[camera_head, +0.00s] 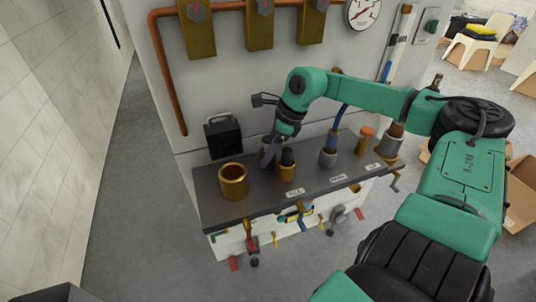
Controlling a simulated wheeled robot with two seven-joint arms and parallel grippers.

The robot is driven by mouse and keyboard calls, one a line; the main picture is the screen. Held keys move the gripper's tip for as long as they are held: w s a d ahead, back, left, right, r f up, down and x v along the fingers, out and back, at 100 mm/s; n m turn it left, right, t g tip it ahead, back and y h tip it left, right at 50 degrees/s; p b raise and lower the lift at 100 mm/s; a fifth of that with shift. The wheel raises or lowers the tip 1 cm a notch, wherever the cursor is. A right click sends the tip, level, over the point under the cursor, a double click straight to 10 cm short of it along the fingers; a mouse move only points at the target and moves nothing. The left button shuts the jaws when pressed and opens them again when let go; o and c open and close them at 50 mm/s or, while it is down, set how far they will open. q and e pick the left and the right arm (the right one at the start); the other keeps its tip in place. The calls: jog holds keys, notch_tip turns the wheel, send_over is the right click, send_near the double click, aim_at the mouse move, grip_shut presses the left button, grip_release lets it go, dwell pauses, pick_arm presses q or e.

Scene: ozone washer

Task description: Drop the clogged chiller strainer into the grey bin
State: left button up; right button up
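My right gripper (271,153) reaches down over the left half of the dark bench (262,204), beside a dark cylinder (287,156) that stands in a brass holder (287,173). Whether its fingers touch that cylinder or are open or shut is too small to tell. An empty-looking brass cup (233,184) stands to its left. I cannot tell which piece is the clogged chiller strainer. No grey bin can be clearly made out. My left gripper is not in view.
A black box with a handle (223,137) stands at the back left of the bench. Valves with red handles (250,238) hang below.

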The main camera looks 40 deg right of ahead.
grip_shut()
